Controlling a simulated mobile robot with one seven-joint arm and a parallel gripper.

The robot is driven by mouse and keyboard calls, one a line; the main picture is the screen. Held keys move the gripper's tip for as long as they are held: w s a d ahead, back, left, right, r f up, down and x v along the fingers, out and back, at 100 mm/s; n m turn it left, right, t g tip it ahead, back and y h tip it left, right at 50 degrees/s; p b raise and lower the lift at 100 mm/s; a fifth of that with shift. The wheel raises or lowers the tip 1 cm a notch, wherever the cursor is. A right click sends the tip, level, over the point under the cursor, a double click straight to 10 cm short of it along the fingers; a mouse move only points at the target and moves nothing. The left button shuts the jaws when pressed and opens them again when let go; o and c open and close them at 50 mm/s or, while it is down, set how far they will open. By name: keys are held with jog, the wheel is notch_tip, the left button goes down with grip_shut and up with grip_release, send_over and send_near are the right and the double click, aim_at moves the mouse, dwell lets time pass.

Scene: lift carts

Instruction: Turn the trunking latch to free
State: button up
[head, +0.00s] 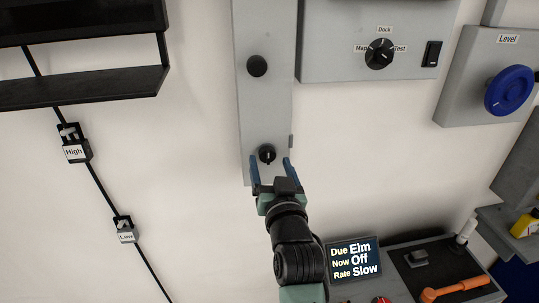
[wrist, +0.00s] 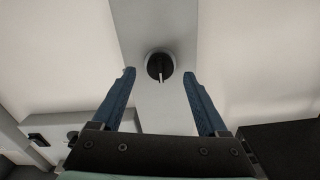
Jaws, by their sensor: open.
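The grey vertical trunking (head: 264,109) runs down the wall in the middle of the head view. Near its lower end is a black round latch (head: 267,154) with a pale pointer line. In the wrist view the latch (wrist: 160,67) sits between and beyond the fingertips, its pale line pointing down. My gripper (head: 271,162) has its blue fingers apart, one to each side of the latch in the picture, and holds nothing. In the wrist view my gripper (wrist: 158,76) shows a gap on both sides of the latch. No contact shows.
A black round knob (head: 257,66) is higher on the trunking. A grey box with a Map/Dock/Test dial (head: 379,54) is at upper right, and a blue Level wheel (head: 509,91) further right. A display (head: 354,259) and an orange lever (head: 455,289) are below right. The left wall has High (head: 75,152) and Low clips (head: 125,235).

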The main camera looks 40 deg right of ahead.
jog(key=shift+x, duration=0.95)
grip_shut()
